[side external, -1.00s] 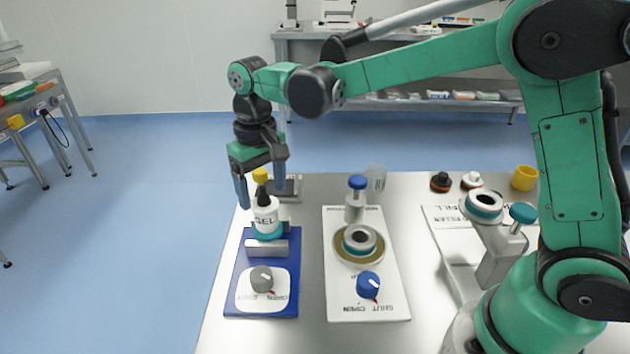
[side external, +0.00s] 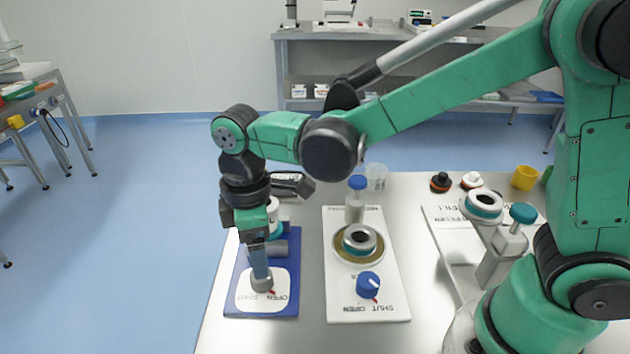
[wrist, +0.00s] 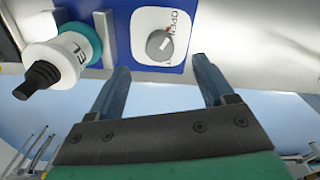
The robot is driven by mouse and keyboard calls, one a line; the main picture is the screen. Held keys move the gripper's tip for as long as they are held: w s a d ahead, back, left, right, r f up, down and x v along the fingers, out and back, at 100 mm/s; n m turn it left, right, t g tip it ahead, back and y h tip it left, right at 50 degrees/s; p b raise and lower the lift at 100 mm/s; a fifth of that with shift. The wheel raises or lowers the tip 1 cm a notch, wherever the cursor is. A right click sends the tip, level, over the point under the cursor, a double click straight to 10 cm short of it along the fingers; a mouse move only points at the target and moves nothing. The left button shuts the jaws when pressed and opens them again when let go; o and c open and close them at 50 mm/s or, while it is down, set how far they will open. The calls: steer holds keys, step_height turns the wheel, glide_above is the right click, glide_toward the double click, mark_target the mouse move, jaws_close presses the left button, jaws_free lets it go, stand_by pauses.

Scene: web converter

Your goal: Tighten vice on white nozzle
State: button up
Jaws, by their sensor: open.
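The vice is on a blue base (side external: 235,295), with grey metal jaws (side external: 281,248) around the lower part of a white bottle-like nozzle piece (side external: 273,210). In the wrist view this white piece (wrist: 50,62) has a black tip and a teal band, between the jaws. A grey knob (side external: 262,286) sits on a white plate marked OPEN and SHUT; it also shows in the wrist view (wrist: 159,45). My gripper (side external: 261,272) points down over the knob. In the wrist view my gripper (wrist: 160,68) is open, with the knob just beyond the gap between its fingertips. My gripper partly hides the white piece in the side view.
A white panel (side external: 340,300) with a blue knob (side external: 368,285), a ringed socket (side external: 359,240) and a blue-capped vial (side external: 356,198) stands to the right. A filling stand (side external: 500,260) is further right. A clear cup (side external: 376,176) and yellow cup (side external: 525,177) are at the back.

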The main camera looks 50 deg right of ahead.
steer(key=shift+f, duration=2.65)
jaws_close()
